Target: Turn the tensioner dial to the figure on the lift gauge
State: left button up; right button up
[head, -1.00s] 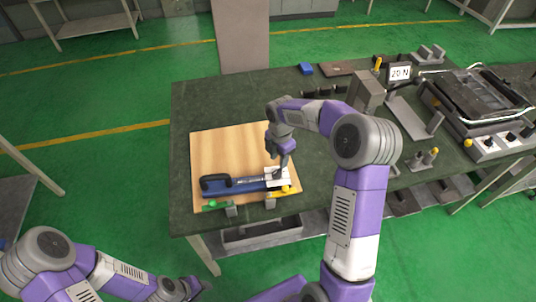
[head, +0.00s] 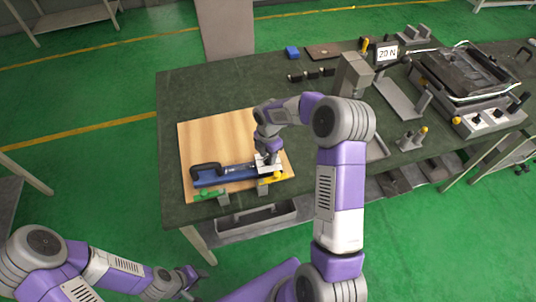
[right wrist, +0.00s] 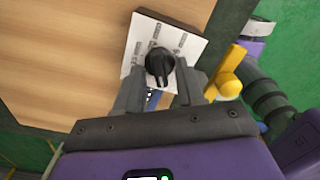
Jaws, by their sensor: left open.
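The tensioner dial (right wrist: 159,62) is a black knob with a pointer ridge on a white marked plate (right wrist: 186,46); the plate's figures are too small to read. In the head view the plate (head: 262,167) sits at the right end of a blue tool (head: 224,176) on a wooden board. My right gripper (right wrist: 160,76) is over the plate with its fingers apart, one on each side of the knob; small gaps seem to show. The lift gauge (head: 387,53) is a white sign reading 20 N. My left gripper (head: 190,279) is open and empty, low in front of the table.
The wooden board (head: 205,135) lies on the dark green table (head: 175,95). Yellow (head: 274,178) and green (head: 208,195) pieces are at its front edge. A grey block (head: 351,75) and a black-topped machine (head: 468,75) stand to the right. The table's left back part is clear.

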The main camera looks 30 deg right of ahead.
grip_shut()
